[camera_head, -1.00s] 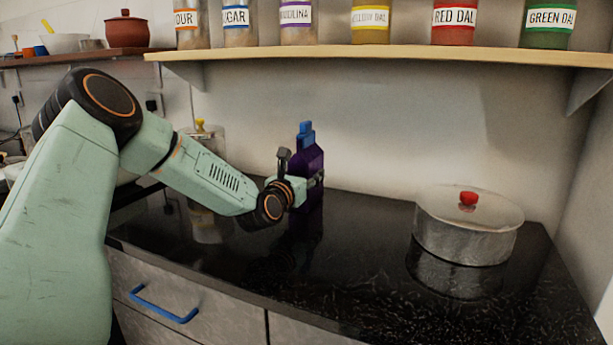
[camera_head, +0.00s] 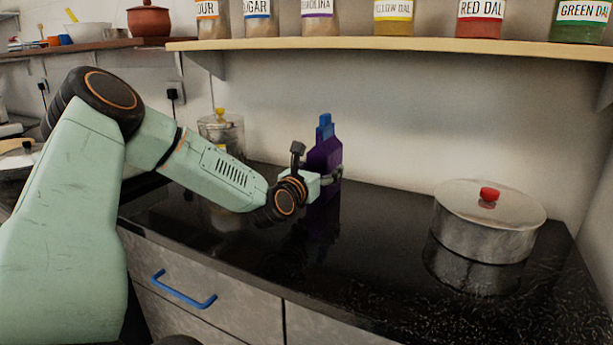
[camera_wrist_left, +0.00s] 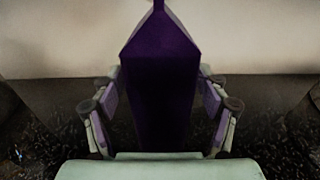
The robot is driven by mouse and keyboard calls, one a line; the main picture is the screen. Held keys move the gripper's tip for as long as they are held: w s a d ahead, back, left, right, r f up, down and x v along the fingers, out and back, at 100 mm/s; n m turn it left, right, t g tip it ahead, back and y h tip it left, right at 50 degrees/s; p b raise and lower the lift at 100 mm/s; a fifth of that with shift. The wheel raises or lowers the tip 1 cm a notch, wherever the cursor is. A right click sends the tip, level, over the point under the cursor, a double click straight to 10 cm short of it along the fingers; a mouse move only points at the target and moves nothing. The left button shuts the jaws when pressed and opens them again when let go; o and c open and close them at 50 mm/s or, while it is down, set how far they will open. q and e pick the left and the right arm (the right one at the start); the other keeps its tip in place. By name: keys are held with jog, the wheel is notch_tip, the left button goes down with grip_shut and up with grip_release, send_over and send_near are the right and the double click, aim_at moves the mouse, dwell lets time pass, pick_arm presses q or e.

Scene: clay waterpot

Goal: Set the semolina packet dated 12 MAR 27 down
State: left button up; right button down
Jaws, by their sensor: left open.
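A dark purple packet with a blue clip at its top (camera_head: 324,155) stands upright on the black counter (camera_head: 385,240) near the back wall. No date or label on it can be read. My left gripper (camera_head: 333,178) is at the packet's lower part. In the left wrist view the purple packet (camera_wrist_left: 160,85) fills the middle, with one finger of the open left gripper (camera_wrist_left: 160,105) on each side of it. Whether the finger pads touch the packet is hard to tell. My right gripper is not in view.
A lidded metal pot with a red knob (camera_head: 488,225) stands at the right. A jar with a yellow knob (camera_head: 221,130) stands behind my left arm. A shelf (camera_head: 400,47) with several labelled jars runs above. The counter between packet and pot is clear.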

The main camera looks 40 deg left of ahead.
pick_arm(q)
jog(key=p+v, duration=0.2)
jog(key=v, duration=0.1)
jog(key=shift+s+d+r, duration=0.15)
jog(key=shift+s, duration=0.1)
jog(key=p+v, duration=0.2)
jog(key=shift+s+p, duration=0.1)
jog(key=shift+p, duration=0.2)
jog(key=p+v, duration=0.3)
jog(key=shift+p, duration=0.35)
jog(key=shift+s+d+p, duration=0.2)
jog(key=shift+s+p, duration=0.15)
jog(key=shift+p, duration=0.05)
